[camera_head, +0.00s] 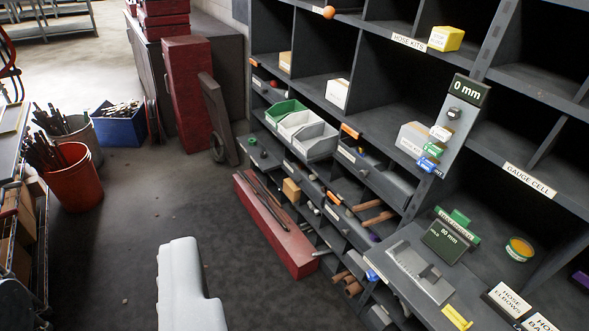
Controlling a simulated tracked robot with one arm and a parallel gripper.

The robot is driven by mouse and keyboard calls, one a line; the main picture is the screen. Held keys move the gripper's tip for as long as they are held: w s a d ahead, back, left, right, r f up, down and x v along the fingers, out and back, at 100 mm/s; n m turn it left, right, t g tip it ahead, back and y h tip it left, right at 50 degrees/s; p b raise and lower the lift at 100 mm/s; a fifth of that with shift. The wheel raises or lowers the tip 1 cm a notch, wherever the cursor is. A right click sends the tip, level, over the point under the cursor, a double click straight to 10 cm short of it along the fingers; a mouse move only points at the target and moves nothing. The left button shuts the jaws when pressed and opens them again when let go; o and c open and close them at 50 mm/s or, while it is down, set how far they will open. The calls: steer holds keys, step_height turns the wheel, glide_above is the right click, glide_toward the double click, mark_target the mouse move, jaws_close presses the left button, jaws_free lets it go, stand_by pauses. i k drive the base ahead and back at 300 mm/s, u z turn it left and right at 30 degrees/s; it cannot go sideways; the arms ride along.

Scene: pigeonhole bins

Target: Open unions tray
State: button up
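The pigeonhole rack (480,145) fills the right side. Below its large bins are rows of small dark open-front trays; one (345,152) has a pale label and orange tab, another (333,210) sits lower with brown cylinders near it. Their labels are too small to read, so I cannot tell which is the unions tray. A pale grey rounded part of mine (188,285), likely my gripper, rises from the bottom edge, over the floor and left of the rack. It touches no tray. Its fingertips cannot be made out, and nothing held shows.
Green and white bins (300,130) stand on the rack's mid shelf. A long red box (275,228) lies on the floor along the rack's foot. A gauge panel (458,125) reads 0 mm. Orange bucket (72,178) stands left. The floor between is clear.

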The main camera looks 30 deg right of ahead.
mark_target(396, 183)
steer(key=u, duration=0.45)
steer(key=i, duration=2.2)
steer(key=z, duration=3.5)
steer(key=k, duration=0.6)
